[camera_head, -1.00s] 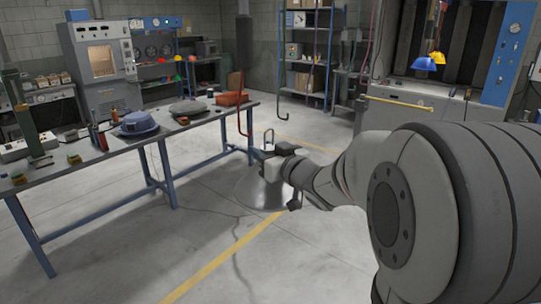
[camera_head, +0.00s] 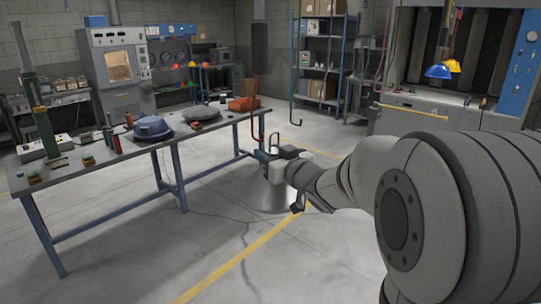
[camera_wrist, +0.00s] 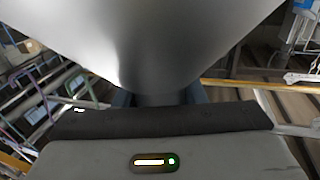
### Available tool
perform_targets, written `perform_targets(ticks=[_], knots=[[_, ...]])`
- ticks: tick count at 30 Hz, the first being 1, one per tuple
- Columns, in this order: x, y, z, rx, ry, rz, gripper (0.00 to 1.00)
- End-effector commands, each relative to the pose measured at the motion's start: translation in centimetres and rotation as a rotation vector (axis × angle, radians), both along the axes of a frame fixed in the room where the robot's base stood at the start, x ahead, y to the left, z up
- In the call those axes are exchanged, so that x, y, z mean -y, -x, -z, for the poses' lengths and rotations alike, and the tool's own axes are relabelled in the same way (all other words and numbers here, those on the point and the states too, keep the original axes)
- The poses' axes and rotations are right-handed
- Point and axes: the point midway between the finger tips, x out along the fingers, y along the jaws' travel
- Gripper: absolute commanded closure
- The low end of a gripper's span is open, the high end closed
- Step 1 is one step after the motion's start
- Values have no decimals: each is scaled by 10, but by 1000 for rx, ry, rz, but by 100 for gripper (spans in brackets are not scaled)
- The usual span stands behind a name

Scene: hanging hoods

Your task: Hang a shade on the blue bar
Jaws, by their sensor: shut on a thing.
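A grey metal shade (camera_head: 268,196) hangs from my gripper (camera_head: 270,158), wide end down, clear of the floor. A small loop (camera_head: 273,142) shows at its top. In the wrist view the shade (camera_wrist: 160,40) fills the upper middle, its narrow neck between my jaws, which are shut on it. A red hooked bar (camera_head: 256,106) and a dark grey-green hooked bar (camera_head: 293,95) hang beyond the gripper. Neither shows clearly as blue, and I cannot tell which bar is the blue one. The shade is apart from both bars.
A yellow rail (camera_head: 410,110) and hanging blue and yellow hoods (camera_head: 439,71) are at the right. The floor between is open.

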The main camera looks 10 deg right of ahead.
Motion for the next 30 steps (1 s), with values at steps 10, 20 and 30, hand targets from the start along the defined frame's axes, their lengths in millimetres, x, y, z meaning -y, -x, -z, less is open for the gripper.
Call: perform_targets(ticks=[10,20,30], knots=[[-1,-1,0,1,0,-1,100],[-9,-11,1,0,0,-2,100],[-15,-19,0,0,0,-2,100]])
